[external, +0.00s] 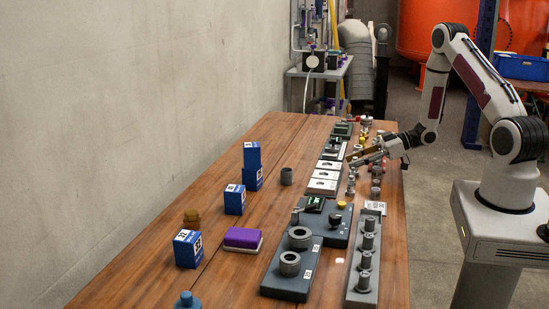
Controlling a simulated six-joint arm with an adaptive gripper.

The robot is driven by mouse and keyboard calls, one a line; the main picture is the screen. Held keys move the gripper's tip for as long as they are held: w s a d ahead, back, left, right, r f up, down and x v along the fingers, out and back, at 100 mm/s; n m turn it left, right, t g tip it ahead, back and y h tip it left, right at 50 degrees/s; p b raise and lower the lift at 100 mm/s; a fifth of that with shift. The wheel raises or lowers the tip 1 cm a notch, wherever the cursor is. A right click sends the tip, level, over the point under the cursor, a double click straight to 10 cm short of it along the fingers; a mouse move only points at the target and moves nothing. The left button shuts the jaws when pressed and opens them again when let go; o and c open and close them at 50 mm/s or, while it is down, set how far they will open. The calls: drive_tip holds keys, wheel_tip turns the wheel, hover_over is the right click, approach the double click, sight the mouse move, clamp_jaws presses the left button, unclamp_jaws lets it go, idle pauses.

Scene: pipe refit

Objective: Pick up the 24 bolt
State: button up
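Several grey metal bolts or bolt-like parts stand in a grey rack (361,297) at the front right of the table. Smaller metal parts (351,187) stand in rows further back, below my gripper in the picture. No number 24 is readable, so I cannot tell which part is the 24 bolt. My gripper (352,159) reaches in from the right over the back part of the table, above the small parts and beside the white plates. It is too small to tell whether its fingers are open or shut, or whether they hold anything.
The wooden table (140,270) has blue boxes (187,250), a purple-topped block (243,238) and a dark fixture with rings (285,285). White plates (320,187) line the middle right. The table's left side is mostly clear. A grey wall (100,120) stands to the left.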

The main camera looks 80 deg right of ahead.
clamp_jaws()
drive_tip(key=shift+r, duration=0.15)
idle(0.4)
drive_tip(key=shift+r, duration=4.85)
